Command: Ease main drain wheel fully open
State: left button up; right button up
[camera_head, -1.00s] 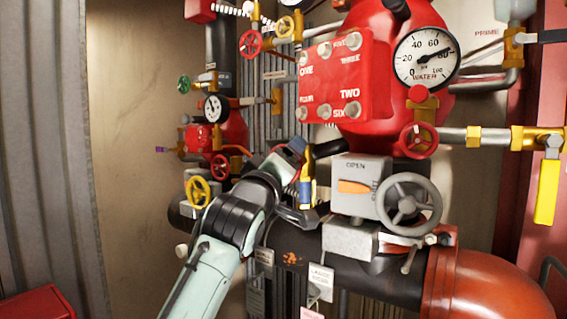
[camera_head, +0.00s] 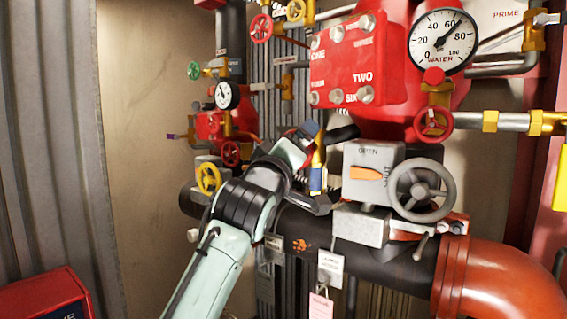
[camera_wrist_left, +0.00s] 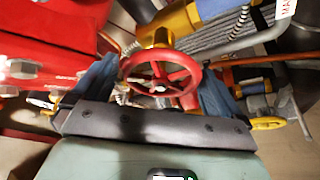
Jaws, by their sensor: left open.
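A red handwheel (camera_wrist_left: 160,80) on a yellow valve body (camera_wrist_left: 162,40) fills the middle of the left wrist view. A partly cut-off label (camera_wrist_left: 287,8) beginning "MA" hangs at its upper right, so this may be the main drain wheel. My left gripper (camera_wrist_left: 155,88) is open, with one blue finger on each side of the wheel. I cannot tell whether the fingers touch the rim. In the head view my left gripper (camera_head: 314,165) is by a yellow and blue pipe (camera_head: 316,178), and I cannot make out this wheel there. My right gripper is not in view.
A grey handwheel (camera_head: 422,190) on a grey OPEN/SHUT gearbox (camera_head: 372,175) stands right of my gripper. A red numbered plate (camera_head: 355,65) and the water gauge (camera_head: 441,42) are above. A black pipe (camera_head: 390,258) runs below. A red box (camera_head: 45,300) is at lower left.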

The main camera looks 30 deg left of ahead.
pick_arm(q)
jog(key=b+v, duration=0.9)
jog(key=v, duration=0.4)
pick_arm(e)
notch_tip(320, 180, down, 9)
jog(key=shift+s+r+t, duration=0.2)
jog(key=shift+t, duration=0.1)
